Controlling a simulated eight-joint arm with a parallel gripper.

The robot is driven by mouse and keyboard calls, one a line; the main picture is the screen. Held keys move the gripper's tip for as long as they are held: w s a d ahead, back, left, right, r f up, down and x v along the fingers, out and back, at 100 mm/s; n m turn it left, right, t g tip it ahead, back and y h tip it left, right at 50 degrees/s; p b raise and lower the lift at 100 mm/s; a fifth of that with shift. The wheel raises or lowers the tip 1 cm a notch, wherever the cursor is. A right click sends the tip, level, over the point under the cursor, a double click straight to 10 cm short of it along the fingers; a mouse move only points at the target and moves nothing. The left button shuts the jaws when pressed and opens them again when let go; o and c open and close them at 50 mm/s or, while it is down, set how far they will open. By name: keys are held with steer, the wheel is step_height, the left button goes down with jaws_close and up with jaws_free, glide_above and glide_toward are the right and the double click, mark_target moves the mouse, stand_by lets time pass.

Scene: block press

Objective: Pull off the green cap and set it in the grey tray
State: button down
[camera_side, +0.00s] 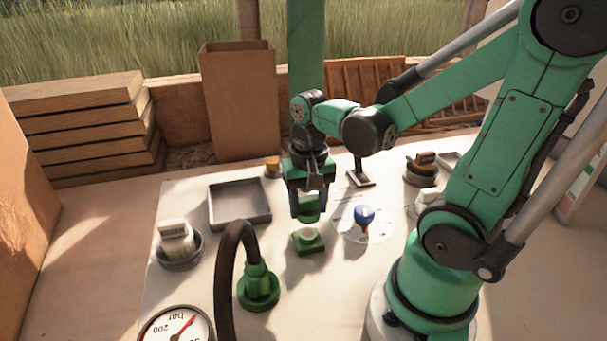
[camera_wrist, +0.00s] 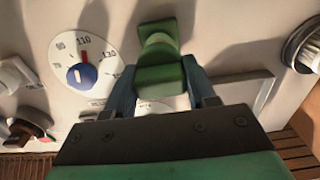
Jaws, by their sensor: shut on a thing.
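My gripper (camera_side: 309,204) is shut on the green cap (camera_side: 309,211). The grey tray (camera_side: 238,205) is a shallow, empty, square box on the table, left of my gripper in the side view. Part of a grey edge, likely the tray (camera_wrist: 264,88), shows at right in the wrist view.
A blue knob (camera_side: 365,215) on a white dial stands right of the block. A black hose (camera_side: 228,270) arches to a green fitting (camera_side: 259,288) in front of the tray.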

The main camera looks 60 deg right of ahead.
steer(key=shift+r, duration=1)
step_height(320, 180, up, 12)
glide_above(239, 205)
steer(key=s, duration=0.1)
steer(key=w, duration=0.1)
step_height(239, 205, down, 20)
steer(key=shift+r, duration=0.2)
steer(key=shift+f, duration=0.4)
